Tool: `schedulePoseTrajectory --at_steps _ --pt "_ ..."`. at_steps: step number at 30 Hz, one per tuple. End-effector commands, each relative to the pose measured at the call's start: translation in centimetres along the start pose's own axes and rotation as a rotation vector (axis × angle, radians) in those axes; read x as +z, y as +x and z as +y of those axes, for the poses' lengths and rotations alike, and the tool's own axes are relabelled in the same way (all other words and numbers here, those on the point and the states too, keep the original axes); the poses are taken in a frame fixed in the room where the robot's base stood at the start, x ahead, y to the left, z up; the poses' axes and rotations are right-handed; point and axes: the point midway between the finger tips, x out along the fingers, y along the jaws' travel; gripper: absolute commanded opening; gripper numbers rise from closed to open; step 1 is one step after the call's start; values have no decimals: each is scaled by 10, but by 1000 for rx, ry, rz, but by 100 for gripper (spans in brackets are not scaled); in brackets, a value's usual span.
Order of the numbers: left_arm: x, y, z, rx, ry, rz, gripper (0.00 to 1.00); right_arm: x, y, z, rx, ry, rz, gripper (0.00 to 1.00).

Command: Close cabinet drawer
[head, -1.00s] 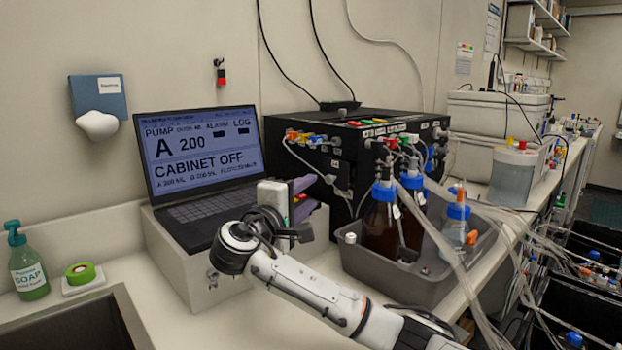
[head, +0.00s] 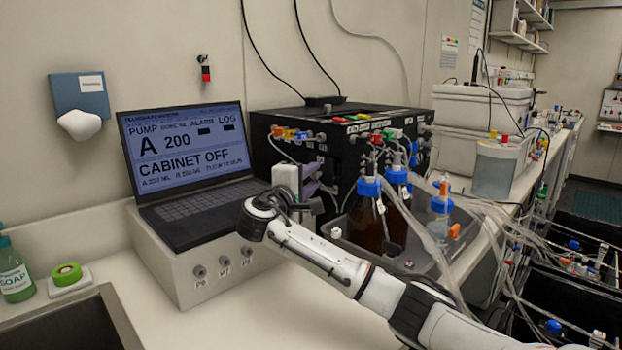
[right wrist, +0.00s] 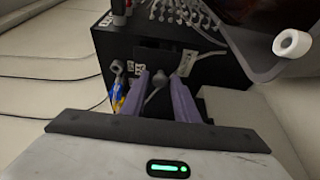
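The black cabinet (head: 285,152) stands on the bench right of the laptop, with coloured fittings along its top edge. It also shows in the right wrist view (right wrist: 115,65). I cannot clearly make out a drawer or how far it stands out. My right gripper (head: 314,178) is in front of the cabinet's front, partly hidden by its own wrist. In the right wrist view my right gripper (right wrist: 158,90) has its two purple fingers apart, pointing at the cabinet. A grey rounded part (right wrist: 154,97) shows between them; contact cannot be told. My left gripper is not in view.
A grey tray (head: 425,262) with brown bottles (head: 368,225) and tubing stands close right of my right arm. The laptop (head: 190,170) sits on a pale box (head: 195,270) to the left. A sink (head: 75,325) is at the lower left.

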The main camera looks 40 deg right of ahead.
Motion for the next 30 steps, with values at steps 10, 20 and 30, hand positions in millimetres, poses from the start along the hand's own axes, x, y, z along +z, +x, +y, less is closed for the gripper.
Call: schedulePoseTrajectory --at_steps 10,20,30 --pt "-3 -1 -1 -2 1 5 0 0 0 0 0 0 0 0" --pt "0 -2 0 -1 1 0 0 13 30 0 0 -1 -1 0" --pt "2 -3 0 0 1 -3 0 13 30 0 0 0 -3 37"
